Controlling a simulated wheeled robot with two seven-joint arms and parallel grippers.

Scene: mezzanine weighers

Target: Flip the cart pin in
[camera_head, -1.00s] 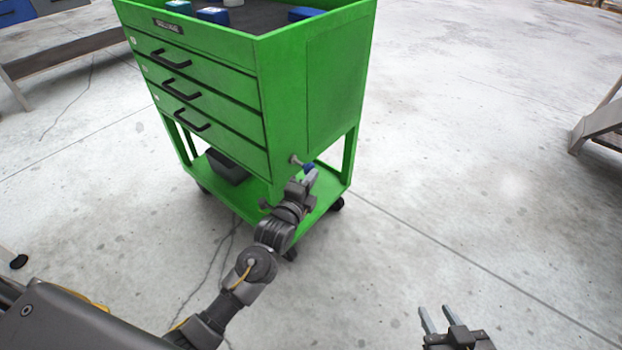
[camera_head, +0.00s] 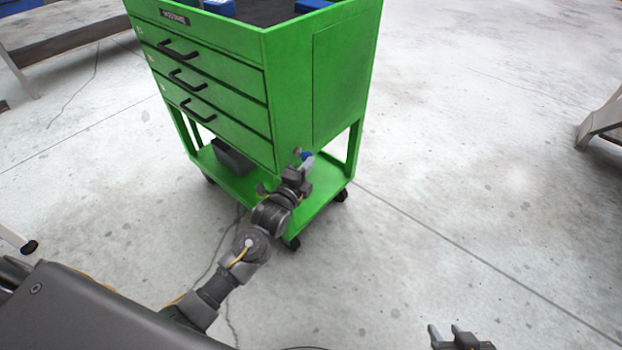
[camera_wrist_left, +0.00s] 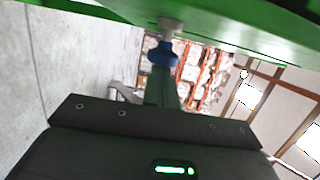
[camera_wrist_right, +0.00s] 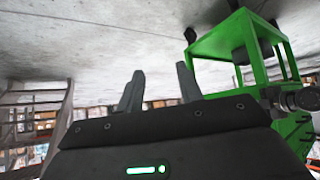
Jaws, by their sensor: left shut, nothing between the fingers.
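The green cart (camera_head: 335,90) stands ahead with its three drawers facing front left. The cart pin, with a blue knob (camera_head: 306,156), is low on the cart's near right side. Its blue knob (camera_wrist_left: 163,55) and pale stem also show in the left wrist view, under a green cart surface. My left gripper (camera_head: 303,166) is shut and empty, its tips right by the knob; I cannot tell whether they touch it. My right gripper (camera_head: 447,330) is open and empty over the floor at bottom right; its parted fingers show in the right wrist view (camera_wrist_right: 160,88).
The cart's lower shelf (camera_head: 310,212) holds a dark bin (camera_head: 232,157) and stands on black casters. A bench (camera_head: 85,45) is at upper left and a wooden-legged stand (camera_head: 603,125) at the right edge. The floor right of the cart is clear.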

